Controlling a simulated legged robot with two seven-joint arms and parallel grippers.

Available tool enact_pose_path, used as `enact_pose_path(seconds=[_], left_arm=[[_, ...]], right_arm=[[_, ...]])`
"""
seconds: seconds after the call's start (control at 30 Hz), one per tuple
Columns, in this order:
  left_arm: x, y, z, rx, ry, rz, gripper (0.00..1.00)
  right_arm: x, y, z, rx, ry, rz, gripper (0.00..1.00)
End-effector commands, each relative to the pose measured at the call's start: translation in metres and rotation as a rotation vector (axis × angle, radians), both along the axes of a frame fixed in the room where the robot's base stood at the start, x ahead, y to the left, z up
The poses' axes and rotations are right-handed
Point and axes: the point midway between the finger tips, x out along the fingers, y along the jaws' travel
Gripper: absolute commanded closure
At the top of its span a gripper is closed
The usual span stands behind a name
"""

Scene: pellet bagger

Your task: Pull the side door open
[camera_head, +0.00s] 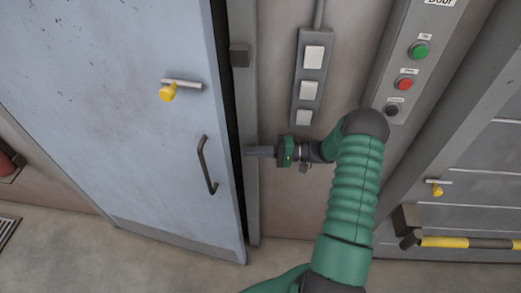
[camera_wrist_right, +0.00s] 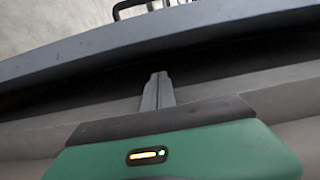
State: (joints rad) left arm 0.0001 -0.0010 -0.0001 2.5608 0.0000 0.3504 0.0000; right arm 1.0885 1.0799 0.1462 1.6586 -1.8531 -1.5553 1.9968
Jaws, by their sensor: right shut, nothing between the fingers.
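The side door (camera_head: 110,120) is a pale blue panel on the left in the head view. A dark gap (camera_head: 228,110) runs along its right edge, so it stands slightly ajar. It has a dark bar handle (camera_head: 207,166) and, above that, a metal latch with a yellow knob (camera_head: 168,93). My right gripper (camera_head: 250,152) is shut and empty, pointing left at the frame beside the gap, right of the handle. In the right wrist view its closed fingers (camera_wrist_right: 160,78) reach toward the dark gap (camera_wrist_right: 190,83) by the door edge (camera_wrist_right: 100,47); contact is unclear. My left gripper is out of view.
A switch strip (camera_head: 312,75) and a button panel (camera_head: 410,70) with green, red and black buttons are on the wall to the right. A yellow-and-black bar (camera_head: 465,242) is low at the right. The floor (camera_head: 160,262) before the door looks clear.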

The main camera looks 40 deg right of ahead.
Motion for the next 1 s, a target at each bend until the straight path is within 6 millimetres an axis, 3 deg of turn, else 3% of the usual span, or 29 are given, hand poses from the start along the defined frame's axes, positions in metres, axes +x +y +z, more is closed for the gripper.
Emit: enact_pose_path(seconds=[0.17, 0.4, 1.0], left_arm=[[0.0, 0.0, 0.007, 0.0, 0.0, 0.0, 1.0], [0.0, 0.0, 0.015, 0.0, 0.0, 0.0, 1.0], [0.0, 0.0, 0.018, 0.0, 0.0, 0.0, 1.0]], right_arm=[[0.027, 0.029, 0.002, 0.003, 0.0, 0.002, 1.0], [0.008, 0.058, 0.003, 0.001, -0.001, -0.002, 1.0], [0.005, 0.064, 0.002, -0.001, -0.003, -0.011, 1.0]])
